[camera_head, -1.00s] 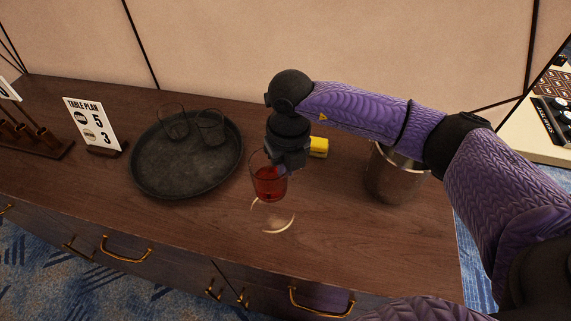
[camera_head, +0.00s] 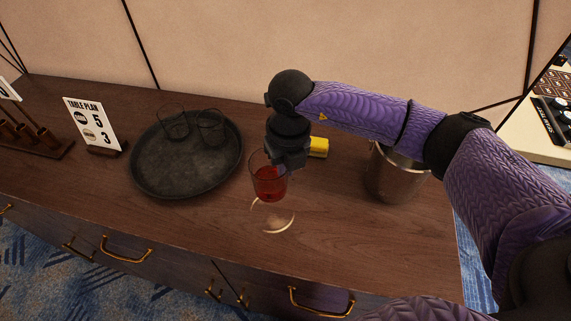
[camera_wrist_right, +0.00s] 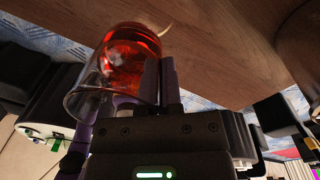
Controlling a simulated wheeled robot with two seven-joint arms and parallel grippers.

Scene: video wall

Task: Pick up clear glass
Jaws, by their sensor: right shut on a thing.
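A clear glass with red contents (camera_head: 268,182) is in front of my right gripper near the middle of the wooden counter. My right gripper (camera_head: 286,163) is shut on this glass, with its fingers at the glass's side. In the right wrist view the glass (camera_wrist_right: 112,70) shows at the upper left, with red in its far part, beside the gripper fingers (camera_wrist_right: 160,85). I cannot tell for sure whether its base is clear of the counter. Two empty clear glasses (camera_head: 173,124) (camera_head: 211,127) stand on a dark round tray (camera_head: 160,182). My left gripper is not in view.
A metal bucket (camera_head: 392,178) stands on the counter to the right, under my right arm. A yellow object (camera_head: 318,147) lies behind the gripper. A table plan sign (camera_head: 92,122) stands left of the tray. The counter's front right is clear, with a bright curved light mark (camera_head: 279,224).

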